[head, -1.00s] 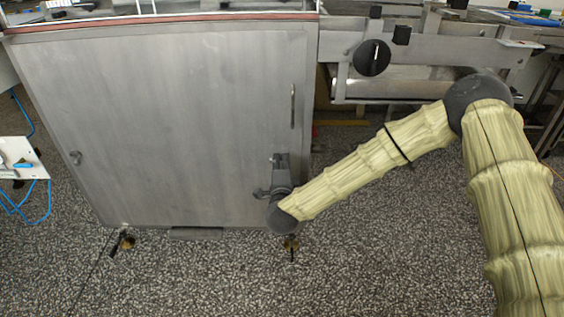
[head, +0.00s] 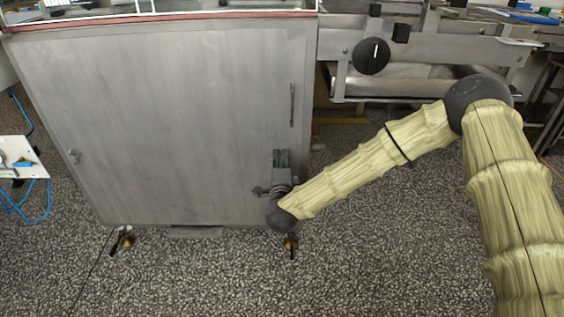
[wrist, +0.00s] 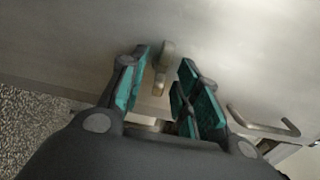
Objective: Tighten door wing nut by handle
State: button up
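The door wing nut (wrist: 163,68) is a small, dull metal piece on the grey metal door (head: 170,110). It shows in the wrist view between the tips of my two green-padded fingers. My gripper (wrist: 166,62) is open, with a gap visible on both sides of the nut. I cannot tell how deep the nut sits between the pads. In the head view my gripper (head: 281,158) is at the door's lower right and hides this nut. The door's bar handle (head: 292,105) is above it, and also shows at right in the wrist view (wrist: 262,125).
Another small metal fastener (head: 75,157) is on the door's left side. A black knob (head: 371,56) is on the machine frame at upper right. The speckled floor in front of the door is clear.

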jog(key=s, duration=1.2)
jog(key=shift+f, duration=0.15)
jog(key=s+d+f+n+g+y, duration=0.2)
jog(key=s+f+n+g, duration=0.35)
jog(key=s+f, duration=0.55)
jog(key=s+d+f+n+g+y, duration=0.1)
jog(key=s+d+f+n+g, duration=0.4)
jog(key=f, duration=0.9)
jog(key=s+d+f+n+g+h, duration=0.2)
jog(key=s+d+f+n+g, duration=0.2)
jog(key=s+d, duration=0.6)
jog(key=s+d+f+n+g+h, duration=0.1)
jog(key=s+d+f+n+g, duration=0.3)
jog(key=s, duration=1)
notch_tip(320, 180, up, 36)
jog(key=d+p, duration=0.1)
jog(key=p, duration=3.4)
jog(key=shift+w+m+p, duration=0.25)
jog(key=shift+m+p, duration=0.1)
jog(key=shift+p, duration=0.05)
